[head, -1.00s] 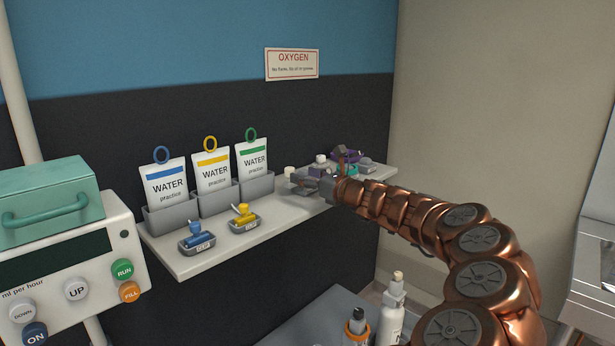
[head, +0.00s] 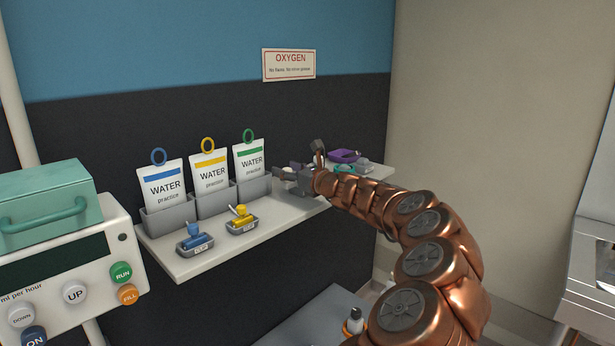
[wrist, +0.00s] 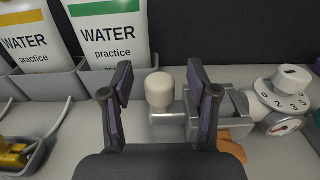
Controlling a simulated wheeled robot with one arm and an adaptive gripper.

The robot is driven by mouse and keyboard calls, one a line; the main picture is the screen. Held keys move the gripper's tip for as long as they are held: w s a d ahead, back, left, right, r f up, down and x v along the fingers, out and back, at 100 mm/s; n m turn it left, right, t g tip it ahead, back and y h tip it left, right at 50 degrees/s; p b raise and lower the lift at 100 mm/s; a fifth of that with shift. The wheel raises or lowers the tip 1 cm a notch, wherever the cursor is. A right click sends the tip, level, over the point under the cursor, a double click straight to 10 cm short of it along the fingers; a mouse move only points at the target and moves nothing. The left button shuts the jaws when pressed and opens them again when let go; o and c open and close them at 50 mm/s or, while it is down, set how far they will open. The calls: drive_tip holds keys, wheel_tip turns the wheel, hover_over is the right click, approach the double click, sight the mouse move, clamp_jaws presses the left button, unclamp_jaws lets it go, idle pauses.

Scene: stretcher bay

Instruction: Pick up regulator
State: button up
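The regulator shows in the wrist view as a silver metal body (wrist: 228,104) with a cream round knob (wrist: 160,90) at its left. A numbered white dial (wrist: 285,88) and a small round gauge are at its right, and these parts appear joined. It lies on the shelf. My gripper (wrist: 160,82) is open, with one dark finger on each side of the knob; the right finger covers part of the silver body. I cannot tell whether either finger touches it. In the head view my gripper (head: 284,174) is over the shelf's right part and hides most of the regulator.
Water bags stand in grey holders (head: 216,200) just left of my gripper. Blue (head: 195,239) and yellow (head: 241,220) clips lie in small trays on the shelf (head: 180,264). A purple item (head: 343,156) is at the shelf's right end. The dark wall is close behind.

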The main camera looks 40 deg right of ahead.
clamp_jaws()
idle(0.3)
idle(0.3)
